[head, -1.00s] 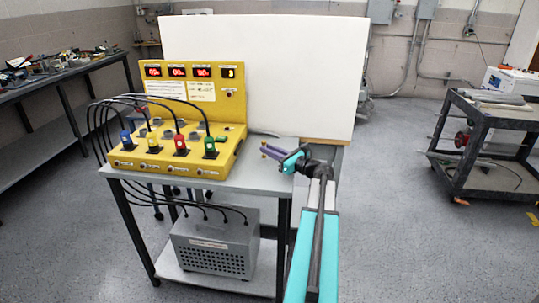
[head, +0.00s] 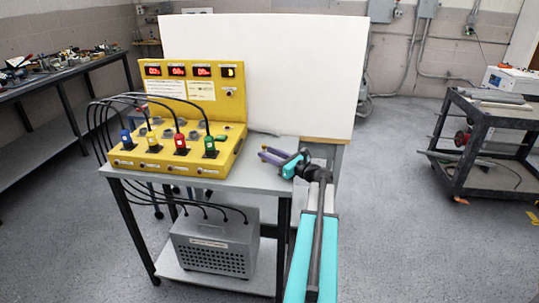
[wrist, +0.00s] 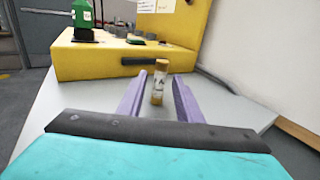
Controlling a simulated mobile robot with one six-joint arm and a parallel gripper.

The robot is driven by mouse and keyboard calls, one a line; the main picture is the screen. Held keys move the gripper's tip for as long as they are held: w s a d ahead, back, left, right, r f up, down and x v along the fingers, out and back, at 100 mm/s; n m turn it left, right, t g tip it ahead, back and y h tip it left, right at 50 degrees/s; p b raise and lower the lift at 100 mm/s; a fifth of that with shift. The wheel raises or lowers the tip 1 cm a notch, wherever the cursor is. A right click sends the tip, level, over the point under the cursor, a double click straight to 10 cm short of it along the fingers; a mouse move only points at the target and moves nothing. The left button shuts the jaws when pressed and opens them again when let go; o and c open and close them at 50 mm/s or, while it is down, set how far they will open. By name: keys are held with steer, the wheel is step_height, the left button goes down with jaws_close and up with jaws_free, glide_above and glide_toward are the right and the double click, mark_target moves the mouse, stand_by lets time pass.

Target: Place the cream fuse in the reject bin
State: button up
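The cream fuse (wrist: 159,84) has tan-gold end caps and stands on the grey table top (wrist: 225,105) in the wrist view, in front of the yellow panel. My gripper (wrist: 158,82) is open, with its purple fingers on either side of the fuse. Gaps show between the fuse and both fingers. In the head view my gripper (head: 265,155) is low over the right part of the table, and I cannot make out the fuse there. I cannot make out the reject bin in any view.
The yellow panel (head: 228,158) with colored plugs and black cables fills the table's left side. A white board (head: 290,75) stands behind. A grey vented box (head: 212,245) sits on the lower shelf. A dark cart (head: 475,150) stands at the right, with open floor between.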

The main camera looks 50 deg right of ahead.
steer(key=shift+s+r, duration=0.1)
steer(key=shift+r, duration=0.1)
steer(key=s+b, duration=0.1)
steer(key=s, duration=1)
steer(key=shift+s, duration=0.4)
